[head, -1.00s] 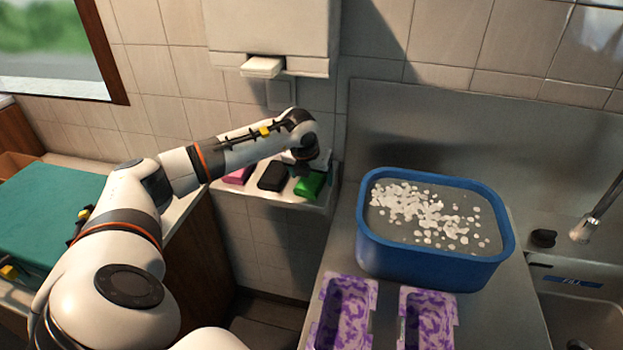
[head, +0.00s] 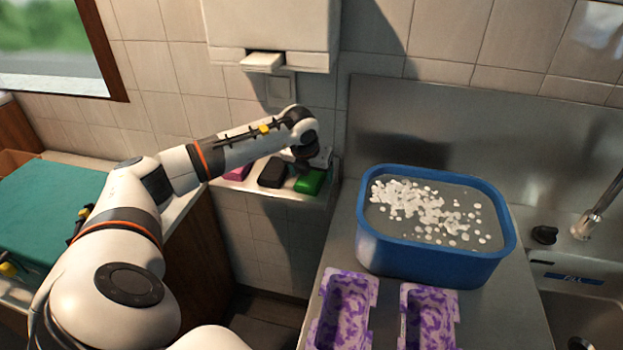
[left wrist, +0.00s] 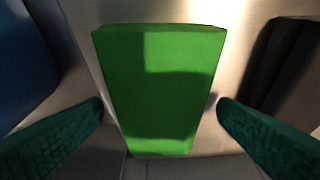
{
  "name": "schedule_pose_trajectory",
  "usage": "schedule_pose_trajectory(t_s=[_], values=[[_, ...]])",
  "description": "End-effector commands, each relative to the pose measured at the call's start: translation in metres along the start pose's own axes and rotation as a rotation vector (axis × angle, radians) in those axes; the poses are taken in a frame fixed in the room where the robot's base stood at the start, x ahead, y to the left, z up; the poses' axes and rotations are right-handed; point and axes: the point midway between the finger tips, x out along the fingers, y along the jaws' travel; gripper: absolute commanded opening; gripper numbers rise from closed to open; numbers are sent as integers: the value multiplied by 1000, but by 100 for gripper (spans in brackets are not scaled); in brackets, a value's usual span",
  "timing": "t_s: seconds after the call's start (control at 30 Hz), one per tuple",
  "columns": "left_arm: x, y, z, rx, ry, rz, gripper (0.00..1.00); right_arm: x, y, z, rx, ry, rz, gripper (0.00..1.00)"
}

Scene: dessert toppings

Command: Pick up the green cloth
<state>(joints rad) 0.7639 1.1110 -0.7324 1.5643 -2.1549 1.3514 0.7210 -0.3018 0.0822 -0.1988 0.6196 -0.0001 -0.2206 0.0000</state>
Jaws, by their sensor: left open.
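The green cloth (head: 309,182) is a folded block lying on a small wall shelf, at the right end of a row. In the left wrist view the green cloth (left wrist: 160,85) fills the middle, partly in shadow. My left gripper (head: 304,166) is just above and behind it in the head view, and the wrist partly hides the fingers. In the left wrist view the open fingers of my left gripper (left wrist: 160,112) stand on either side of the cloth's near part, with a gap on each side. My right gripper is not in view.
A black folded block (head: 272,173) and a pink one (head: 238,172) lie left of the cloth on the shelf (head: 262,188). A blue tub (head: 430,262) stands on the steel counter to the right. A white dispenser (head: 270,35) hangs above.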

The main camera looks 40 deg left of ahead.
Motion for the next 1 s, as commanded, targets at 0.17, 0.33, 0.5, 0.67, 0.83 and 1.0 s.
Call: schedule_pose_trajectory(t_s=[0.17,0.33,0.5,0.67,0.83,1.0], values=[[0,0,0,0,0,0,67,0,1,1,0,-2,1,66],[0,0,0,0,0,0,39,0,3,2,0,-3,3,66],[0,0,0,0,0,0,34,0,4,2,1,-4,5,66],[-4,0,-2,0,0,0,33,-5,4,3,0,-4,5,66],[-22,0,-10,-1,6,2,33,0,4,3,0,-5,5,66],[-56,0,-24,-2,6,2,33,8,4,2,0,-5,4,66]])
